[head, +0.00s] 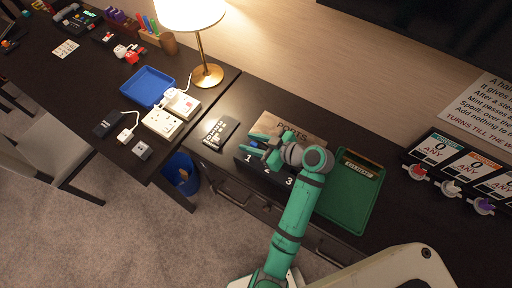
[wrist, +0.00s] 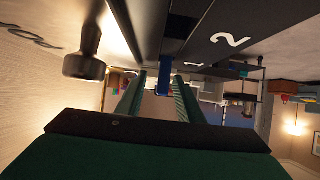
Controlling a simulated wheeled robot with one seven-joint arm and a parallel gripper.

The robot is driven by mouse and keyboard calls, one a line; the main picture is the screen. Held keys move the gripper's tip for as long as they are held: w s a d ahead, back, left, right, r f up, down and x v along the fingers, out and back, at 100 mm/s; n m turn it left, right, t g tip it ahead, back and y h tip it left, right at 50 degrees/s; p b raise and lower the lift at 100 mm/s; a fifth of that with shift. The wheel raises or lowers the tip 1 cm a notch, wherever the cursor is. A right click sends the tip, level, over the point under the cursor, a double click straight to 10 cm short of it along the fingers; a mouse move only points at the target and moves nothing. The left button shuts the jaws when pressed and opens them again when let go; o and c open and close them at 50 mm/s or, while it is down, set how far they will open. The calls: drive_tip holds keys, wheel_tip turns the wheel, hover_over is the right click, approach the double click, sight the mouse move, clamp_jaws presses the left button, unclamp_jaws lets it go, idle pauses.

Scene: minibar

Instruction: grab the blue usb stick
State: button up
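The blue usb stick (wrist: 164,78) shows in the wrist view between the tips of my gripper's two green fingers (wrist: 160,88), with a gap on each side. It seems to stick out of a slot in a dark box (wrist: 205,30) marked with a white 2. In the head view, the dark box (head: 262,178) is numbered 1, 2, 3, and my gripper (head: 266,150) is at its top left. A small blue patch shows there, partly hidden by the fingers. My gripper is open around the stick, and I see no contact.
A brown PORTS sign (head: 292,127) stands behind the box. A green tray (head: 340,212) lies to the right and a keypad-like black device (head: 220,132) to the left. A dark knob (wrist: 86,55) is near the fingers. A lamp (head: 207,75) and blue tray (head: 147,86) are farther left.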

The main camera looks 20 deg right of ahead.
drive_tip(key=shift+a+x, duration=0.2)
drive_tip(key=shift+x, duration=1.05)
drive_tip(key=shift+s+d+r, duration=0.1)
drive_tip(key=shift+s, duration=0.05)
clamp_jaws()
drive_tip(key=shift+r, duration=0.1)
